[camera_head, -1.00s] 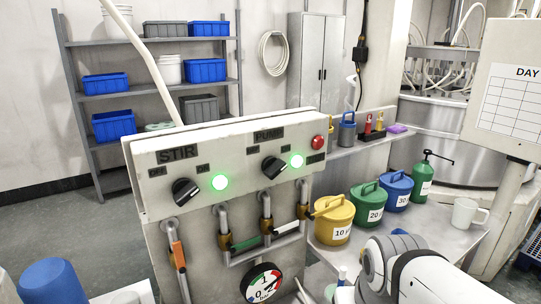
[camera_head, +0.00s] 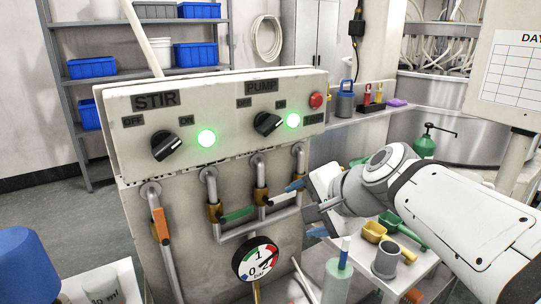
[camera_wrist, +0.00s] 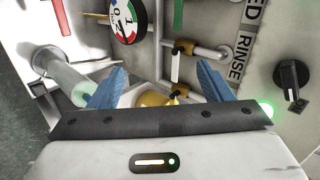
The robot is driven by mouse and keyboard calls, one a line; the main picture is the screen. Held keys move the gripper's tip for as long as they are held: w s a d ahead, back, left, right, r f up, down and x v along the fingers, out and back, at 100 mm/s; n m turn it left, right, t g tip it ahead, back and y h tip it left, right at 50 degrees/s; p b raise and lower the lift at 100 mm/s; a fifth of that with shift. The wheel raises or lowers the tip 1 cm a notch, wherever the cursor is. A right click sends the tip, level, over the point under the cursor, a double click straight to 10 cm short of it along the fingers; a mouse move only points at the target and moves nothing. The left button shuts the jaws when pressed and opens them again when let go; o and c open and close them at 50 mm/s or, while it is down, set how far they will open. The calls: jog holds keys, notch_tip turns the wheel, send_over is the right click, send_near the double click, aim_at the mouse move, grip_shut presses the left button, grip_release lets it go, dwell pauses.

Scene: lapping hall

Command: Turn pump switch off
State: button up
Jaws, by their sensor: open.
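The pump switch (camera_head: 268,124) is a black knob under the PUMP label on the pale control panel (camera_head: 222,117). Its pointer leans up and right, toward ON, and the green lamp (camera_head: 293,120) beside it is lit. My gripper (camera_head: 296,186) is below and right of the knob, close to the pipes, with blue fingers. In the wrist view my gripper (camera_wrist: 160,84) is open, its blue fingers apart, with a brass fitting beyond them. A black knob (camera_wrist: 291,82) shows at that view's right edge; I cannot tell for certain which switch it is.
The stir switch (camera_head: 166,146) is at left, with its own lit lamp (camera_head: 206,138). A red button (camera_head: 316,100) is at the panel's right end. Pipes with coloured valve handles and a pressure gauge (camera_head: 256,259) are below. Scoops and a grey mug (camera_head: 386,259) are on the bench.

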jog(key=w+a+r+m+t+y+b, duration=0.2)
jog(key=w+r+m+t+b, duration=0.1)
jog(key=w+m+b, duration=0.2)
jog(key=m+t+y+b, duration=0.2)
jog(key=m+t+b, duration=0.25)
jog(key=m, duration=0.35)
send_near(274, 128)
jog(key=x, duration=0.4)
jog(key=shift+w+r, duration=0.1)
jog(key=x, duration=0.7)
jog(key=shift+a, duration=0.1)
jog(key=shift+c, duration=0.2)
jog(key=c, duration=0.9)
jog(key=shift+c, duration=0.2)
